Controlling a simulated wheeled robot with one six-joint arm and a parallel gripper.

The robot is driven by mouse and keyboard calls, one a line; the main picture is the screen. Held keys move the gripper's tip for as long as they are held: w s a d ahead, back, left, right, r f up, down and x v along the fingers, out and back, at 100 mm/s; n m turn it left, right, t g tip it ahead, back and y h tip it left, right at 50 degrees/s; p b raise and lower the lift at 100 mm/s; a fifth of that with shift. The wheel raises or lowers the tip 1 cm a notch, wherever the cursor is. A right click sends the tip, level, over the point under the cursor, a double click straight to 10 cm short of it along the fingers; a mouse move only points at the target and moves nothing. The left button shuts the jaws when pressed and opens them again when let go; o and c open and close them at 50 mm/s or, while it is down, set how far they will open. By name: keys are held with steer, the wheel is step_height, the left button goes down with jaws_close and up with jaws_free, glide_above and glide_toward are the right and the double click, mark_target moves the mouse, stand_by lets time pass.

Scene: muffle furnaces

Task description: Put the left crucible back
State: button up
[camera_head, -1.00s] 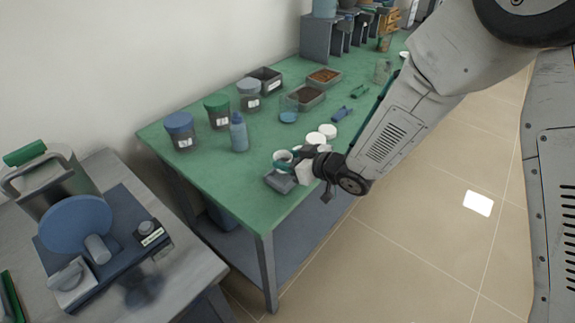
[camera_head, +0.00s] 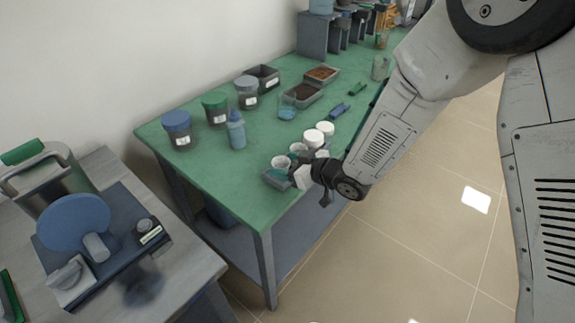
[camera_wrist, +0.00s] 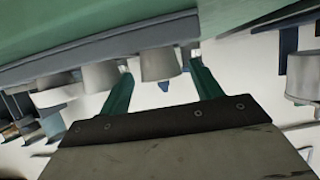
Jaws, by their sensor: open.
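The grey tray (camera_head: 270,180) lies near the front edge of the green bench. A small white crucible (camera_head: 281,163) sits at its left end, and another crucible (camera_head: 299,149) sits to its right. In the wrist view, several white crucibles stand in a row along the tray, which shows as a grey band. My gripper (camera_head: 292,170) is open at the tray's front side. In the wrist view its two green fingers stand apart, with one crucible (camera_wrist: 160,64) showing between their tips. I cannot tell whether they touch it. My gripper partly hides the tray in the head view.
A blue bottle (camera_head: 236,130), lidded jars (camera_head: 177,132) and a beaker (camera_head: 287,107) stand farther back. Two trays of brown material (camera_head: 303,95) are beyond. A grey table with a blue-disc device (camera_head: 75,225) is at left.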

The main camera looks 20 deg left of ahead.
steer(key=v, duration=1.2)
steer(key=w+d+r+m+t+h, duration=0.25)
steer(key=d+r+h, duration=0.3)
steer(key=d, duration=0.55)
steer(key=w+d+r+m+t+h, duration=0.1)
steer(key=d+r+m+h, duration=0.4)
steer(key=d, duration=0.6)
steer(key=s+d+r+m+g+h, duration=0.2)
steer(key=s+d+r, duration=0.2)
steer(key=s+d, duration=0.25)
steer(key=s+d+r+m+g, duration=0.2)
steer(key=s, duration=0.8)
steer(key=s+d+r+m+g, duration=0.2)
steer(key=s+g, duration=0.1)
steer(key=s, duration=0.6)
steer(key=shift+s+d+r, duration=0.4)
steer(key=shift+g, duration=0.25)
